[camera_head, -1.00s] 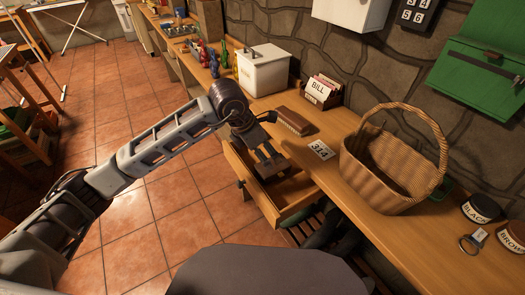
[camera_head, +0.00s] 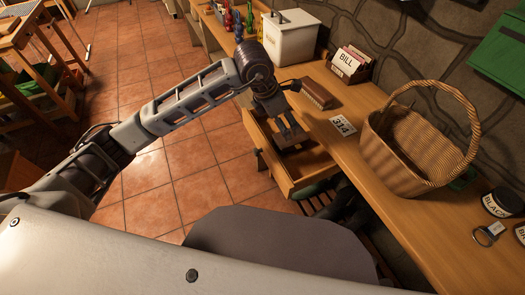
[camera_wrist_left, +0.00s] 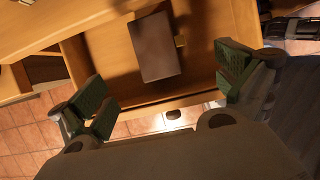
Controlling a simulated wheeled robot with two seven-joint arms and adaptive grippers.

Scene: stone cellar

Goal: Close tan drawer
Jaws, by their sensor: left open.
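The tan drawer (camera_head: 307,178) is pulled out from under the wooden bench. In the left wrist view the drawer (camera_wrist_left: 105,57) stands open with a dark brown flat object (camera_wrist_left: 155,46) inside it. My left gripper (camera_head: 287,137) is over the drawer opening in the head view. Its green-padded fingers (camera_wrist_left: 165,88) are wide apart and empty in the left wrist view, near the drawer's front edge. I cannot tell whether they touch the drawer. My right gripper is not in view.
Tiled floor (camera_head: 160,210) is clear to the left.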

